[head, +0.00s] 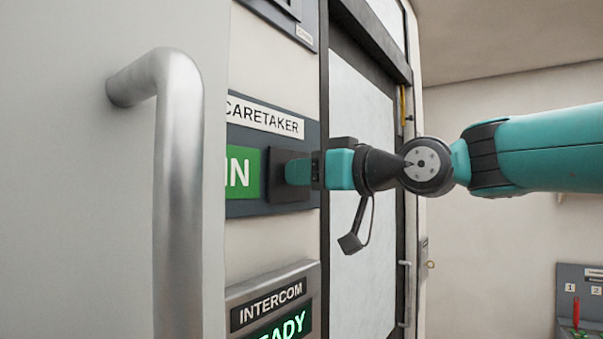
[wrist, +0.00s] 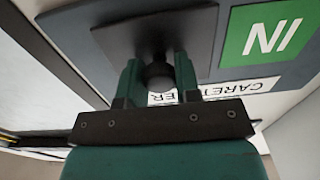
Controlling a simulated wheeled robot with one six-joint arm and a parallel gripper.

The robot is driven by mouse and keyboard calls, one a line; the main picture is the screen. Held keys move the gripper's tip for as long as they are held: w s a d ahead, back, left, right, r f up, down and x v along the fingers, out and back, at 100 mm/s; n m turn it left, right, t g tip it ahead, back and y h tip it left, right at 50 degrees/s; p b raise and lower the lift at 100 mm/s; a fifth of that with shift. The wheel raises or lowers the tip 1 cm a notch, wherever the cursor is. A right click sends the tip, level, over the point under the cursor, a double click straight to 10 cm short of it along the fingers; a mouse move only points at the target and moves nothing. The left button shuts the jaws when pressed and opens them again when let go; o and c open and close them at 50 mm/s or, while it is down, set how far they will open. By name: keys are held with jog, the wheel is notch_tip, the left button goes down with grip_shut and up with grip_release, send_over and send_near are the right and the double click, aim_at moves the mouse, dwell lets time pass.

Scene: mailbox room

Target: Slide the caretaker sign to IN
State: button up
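The caretaker sign (head: 236,207) is a dark panel with a white CARETAKER label (head: 265,119). A green IN field (head: 243,172) shows to the left of a dark square sliding plate (head: 289,155). In the wrist view the picture is upside down, with the green IN field (wrist: 268,38) beside the plate (wrist: 110,38). A round dark knob (wrist: 158,76) stands out from the plate. My gripper (head: 298,172) is at the plate. In the wrist view my gripper's fingers (wrist: 158,70) sit on both sides of the knob and appear shut on it.
A large metal handle (head: 178,190) on a grey door stands in the left foreground and hides the sign's left part. An intercom (head: 272,300) reading READY is below. A dark-framed door (head: 362,190) is just right of the sign. A switch panel (head: 590,275) is at lower right.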

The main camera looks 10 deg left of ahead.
jog(key=o, duration=0.4)
jog(key=shift+w+d, duration=0.2)
jog(key=shift+w, duration=0.1)
jog(key=shift+o, duration=0.2)
jog(key=shift+s+a, duration=0.1)
jog(key=shift+s, duration=0.1)
jog(key=b+v, duration=0.8)
jog(key=v, duration=0.9)
jog(key=shift+f, duration=0.1)
